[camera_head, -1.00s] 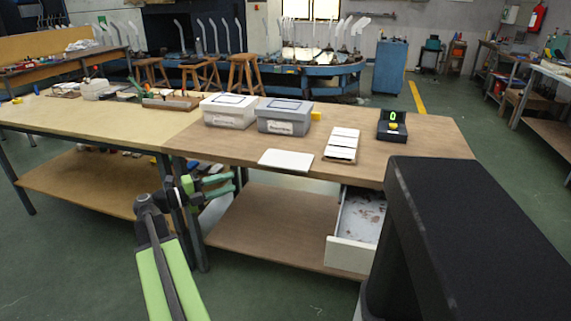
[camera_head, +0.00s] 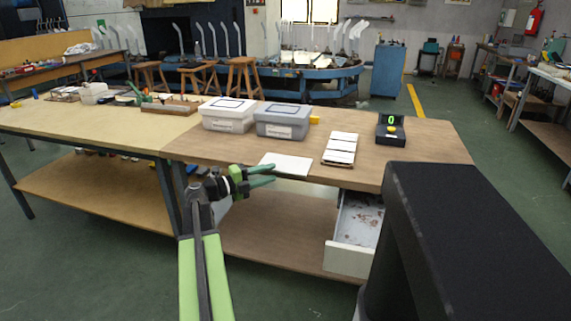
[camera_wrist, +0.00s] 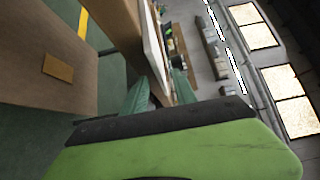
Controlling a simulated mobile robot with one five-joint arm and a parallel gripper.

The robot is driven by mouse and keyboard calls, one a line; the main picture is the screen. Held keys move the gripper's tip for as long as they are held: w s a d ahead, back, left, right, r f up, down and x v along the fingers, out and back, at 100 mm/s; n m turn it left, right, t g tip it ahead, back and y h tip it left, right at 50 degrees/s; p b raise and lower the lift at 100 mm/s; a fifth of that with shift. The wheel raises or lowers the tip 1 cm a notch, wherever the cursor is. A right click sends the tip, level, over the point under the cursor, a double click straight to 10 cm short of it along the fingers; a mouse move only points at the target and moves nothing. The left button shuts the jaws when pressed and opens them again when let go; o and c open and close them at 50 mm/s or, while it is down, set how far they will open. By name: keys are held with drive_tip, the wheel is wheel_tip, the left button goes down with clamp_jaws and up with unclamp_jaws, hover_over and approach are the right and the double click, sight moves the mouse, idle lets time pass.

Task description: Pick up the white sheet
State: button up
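A flat white sheet (camera_head: 287,164) lies on the brown table top near its front edge, in the head view. My gripper (camera_head: 272,175) is just in front of that edge, close to the sheet's front left part, with green fingers pointing right. The fingers look spread apart with nothing between them. In the wrist view the two green fingertips (camera_wrist: 158,88) also stand apart, and the thin pale edge of the sheet (camera_wrist: 154,40) shows edge-on beyond them. I cannot tell whether a finger touches the sheet or table.
A white lidded box (camera_head: 229,116) and a grey one (camera_head: 284,121) stand behind the sheet. A stack of white cards (camera_head: 341,148) and a black device with a green digit (camera_head: 390,128) are to the right. An open drawer (camera_head: 352,240) juts out below the table.

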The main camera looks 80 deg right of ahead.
drive_tip(key=shift+s+d, duration=0.3)
drive_tip(key=shift+s, duration=0.15)
clamp_jaws()
drive_tip(key=s+a+r+p, duration=0.3)
drive_tip(key=s+r+p, duration=0.8)
drive_tip(key=shift+s, duration=0.15)
